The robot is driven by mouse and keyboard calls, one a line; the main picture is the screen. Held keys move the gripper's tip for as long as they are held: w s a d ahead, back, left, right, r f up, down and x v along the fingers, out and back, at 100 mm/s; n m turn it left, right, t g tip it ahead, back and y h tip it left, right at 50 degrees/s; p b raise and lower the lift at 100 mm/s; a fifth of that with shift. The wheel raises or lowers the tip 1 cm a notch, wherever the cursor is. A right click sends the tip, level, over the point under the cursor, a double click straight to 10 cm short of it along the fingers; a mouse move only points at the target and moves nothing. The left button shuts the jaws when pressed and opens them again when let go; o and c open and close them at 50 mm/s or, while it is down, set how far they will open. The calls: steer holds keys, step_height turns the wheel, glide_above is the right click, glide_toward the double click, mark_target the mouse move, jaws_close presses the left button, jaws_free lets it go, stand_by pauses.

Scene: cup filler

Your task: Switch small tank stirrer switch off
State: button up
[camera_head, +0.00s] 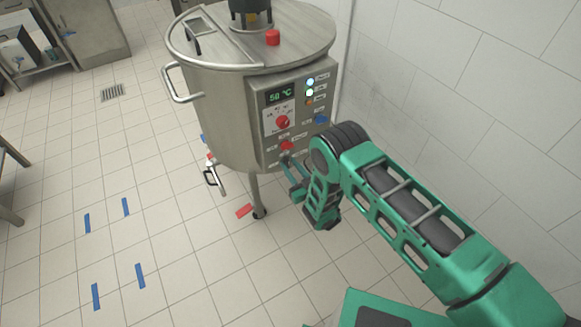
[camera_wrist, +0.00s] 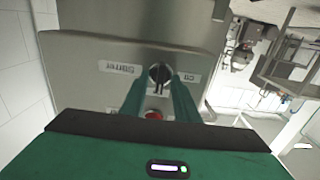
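The small tank (camera_head: 225,110) is a steel vessel with a control panel (camera_head: 272,152) on its right front. In the wrist view, a black rotary switch (camera_wrist: 160,73) sits on the panel between two white labels, the right one reading "On" upside down. The left label (camera_wrist: 120,68) is also upside down and hard to read. My gripper (camera_wrist: 159,82) faces this switch, with one green finger on each side of it. The fingers are apart, and I cannot tell whether they touch it. In the head view, my gripper (camera_head: 288,164) is at the panel's lower edge, and my arm hides the black switch.
A red knob (camera_head: 283,122), a blue knob (camera_head: 321,118), a lower red knob (camera_head: 287,145) and lights are on the panel. The display (camera_head: 279,95) reads 50 °C. A tap (camera_head: 215,174) sticks out at lower left. The tiled wall (camera_head: 470,90) is close on the right.

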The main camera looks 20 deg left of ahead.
steer(key=shift+a, duration=0.1)
steer(key=shift+w, duration=0.1)
jaws_close()
steer(key=shift+n, duration=0.3)
steer(key=n, duration=0.6)
steer(key=shift+f+n, duration=0.1)
steer(key=shift+n, duration=0.2)
steer(key=n, duration=0.5)
steer(key=shift+f, duration=0.1)
steer(key=n, duration=0.5)
steer(key=shift+f, duration=0.1)
steer(key=shift+s+a+n, duration=0.1)
steer(key=shift+s+n, duration=0.1)
steer(key=shift+n, duration=0.2)
